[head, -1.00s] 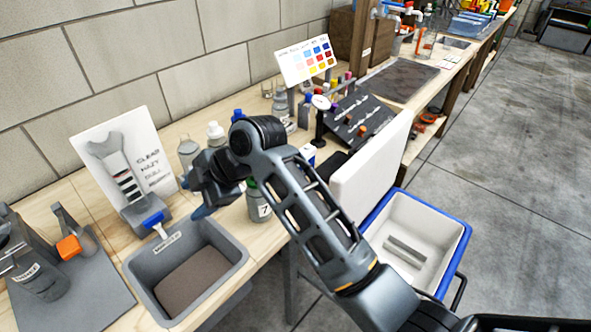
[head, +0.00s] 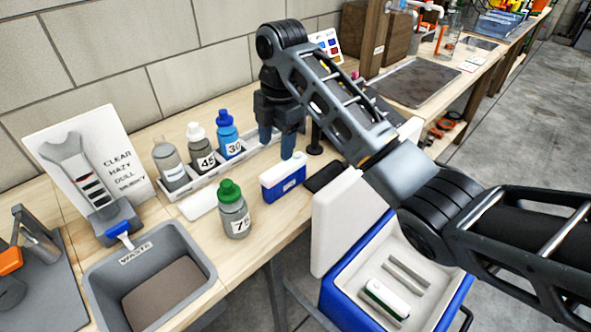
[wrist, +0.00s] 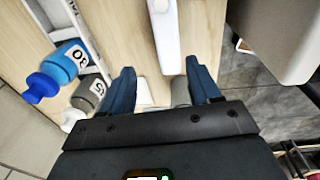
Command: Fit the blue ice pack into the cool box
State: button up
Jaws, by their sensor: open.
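The blue ice pack (head: 283,178), blue with a white top and a white label, stands upright on the bench near its front edge. A white top, seemingly the pack's, shows in the wrist view (wrist: 163,40) just beyond the fingers. My gripper (head: 277,143) is open and empty, fingers pointing down, above and behind the pack, apart from it. The fingers also show in the wrist view (wrist: 160,72). The cool box (head: 345,290), blue with a white interior, stands low in front of the bench, lid (head: 335,225) raised. A white pack with a green band (head: 385,299) lies inside beside grey ribs.
A green-capped bottle (head: 233,210) stands left of the ice pack. A rack (head: 185,188) with several bottles is behind it. A dark flat item (head: 325,176) lies right of the pack. A grey waste bin (head: 100,290) is at the left. My arm passes over the cool box.

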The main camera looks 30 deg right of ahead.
aim_at(284, 165)
jog(key=f, duration=0.1)
jog(key=d+f+b, duration=0.1)
jog(key=s+f, duration=0.1)
jog(key=shift+d+g+h, duration=0.3)
jog(key=shift+d+h, duration=0.05)
jog(key=shift+h, duration=0.05)
jog(key=shift+w+f, duration=0.25)
jog(key=shift+f, duration=1.2)
jog(key=shift+w+f, duration=0.2)
jog(key=shift+f, duration=1.25)
grip_shut()
